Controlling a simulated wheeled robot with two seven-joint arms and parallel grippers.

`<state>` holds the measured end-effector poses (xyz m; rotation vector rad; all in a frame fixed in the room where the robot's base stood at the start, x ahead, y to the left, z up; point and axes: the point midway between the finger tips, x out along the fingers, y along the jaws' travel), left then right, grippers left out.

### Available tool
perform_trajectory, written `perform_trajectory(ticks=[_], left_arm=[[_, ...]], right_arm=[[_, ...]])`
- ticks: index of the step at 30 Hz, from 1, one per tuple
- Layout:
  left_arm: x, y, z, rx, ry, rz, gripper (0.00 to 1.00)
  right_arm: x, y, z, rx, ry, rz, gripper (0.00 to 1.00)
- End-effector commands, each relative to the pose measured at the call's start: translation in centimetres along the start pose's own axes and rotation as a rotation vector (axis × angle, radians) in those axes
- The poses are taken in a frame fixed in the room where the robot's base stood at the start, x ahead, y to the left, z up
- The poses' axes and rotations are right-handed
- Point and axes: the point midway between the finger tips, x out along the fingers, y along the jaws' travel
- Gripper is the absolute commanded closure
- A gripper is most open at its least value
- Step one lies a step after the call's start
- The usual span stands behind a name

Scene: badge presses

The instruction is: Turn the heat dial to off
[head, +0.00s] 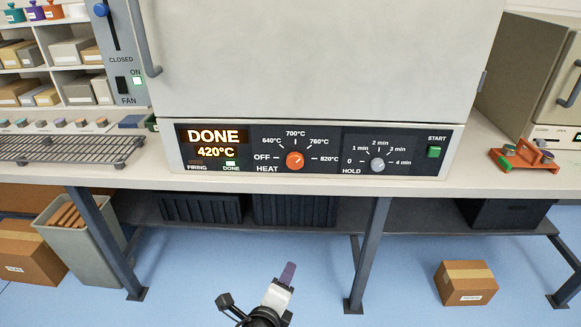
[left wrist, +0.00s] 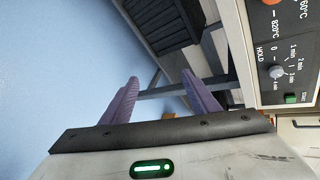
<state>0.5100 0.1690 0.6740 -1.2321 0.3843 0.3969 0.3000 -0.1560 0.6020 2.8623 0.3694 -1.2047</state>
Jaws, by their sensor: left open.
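The heat dial (head: 294,160) is a round orange knob on the black control panel of a large pale kiln. Its scale runs from OFF at left over 640, 700 and 760 to 820°C at right; I cannot tell for certain where it points. Its edge shows at the top of the left wrist view (left wrist: 270,3). My left gripper (head: 288,272) is below the counter edge, well below and apart from the dial. In the left wrist view its two purple fingers (left wrist: 160,79) are spread with nothing between them. My right gripper is not in view.
The display (head: 216,143) reads DONE, 420°C. Right of the heat dial are the grey hold dial (head: 377,165) and green start button (head: 434,152). The counter's front edge and table legs (head: 368,255) are near my gripper. A wire rack (head: 70,149) lies at left.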

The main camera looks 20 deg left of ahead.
Motion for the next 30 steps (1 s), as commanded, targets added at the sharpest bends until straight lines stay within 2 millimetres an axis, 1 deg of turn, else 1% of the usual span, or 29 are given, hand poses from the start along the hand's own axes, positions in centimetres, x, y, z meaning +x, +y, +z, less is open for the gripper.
perform_trajectory(ticks=[1, 2, 3, 6, 9, 12, 14, 17, 24, 30], left_arm=[[1.5, -3.9, 1.4, 0.217, -0.073, -0.060, 0.45], [2.0, -5.9, 2.2, 0.347, -0.121, -0.086, 0.45], [2.6, -8.5, 3.2, 0.508, -0.188, -0.113, 0.45], [3.1, -14.1, 5.2, 0.828, -0.346, -0.152, 0.45], [3.0, -17.9, 6.5, 1.032, -0.468, -0.161, 0.45], [2.9, -19.9, 7.2, 1.135, -0.535, -0.158, 0.45], [3.1, -20.5, 7.4, 1.159, -0.552, -0.157, 0.45], [4.2, -21.1, 7.9, 1.166, -0.557, -0.156, 0.45], [8.1, -22.7, 9.3, 1.161, -0.553, -0.156, 0.45], [10.6, -23.8, 10.2, 1.160, -0.551, -0.157, 0.45]], right_arm=[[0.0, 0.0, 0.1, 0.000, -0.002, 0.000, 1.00], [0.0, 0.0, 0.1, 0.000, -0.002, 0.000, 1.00], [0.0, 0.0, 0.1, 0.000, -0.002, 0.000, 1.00], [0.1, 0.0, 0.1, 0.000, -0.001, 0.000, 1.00], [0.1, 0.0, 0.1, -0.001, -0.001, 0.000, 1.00], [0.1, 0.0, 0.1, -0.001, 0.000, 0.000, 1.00], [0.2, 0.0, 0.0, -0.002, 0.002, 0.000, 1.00], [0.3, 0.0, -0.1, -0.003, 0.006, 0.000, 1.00], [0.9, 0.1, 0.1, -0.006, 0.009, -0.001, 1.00], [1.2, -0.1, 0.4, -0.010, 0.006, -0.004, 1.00]])
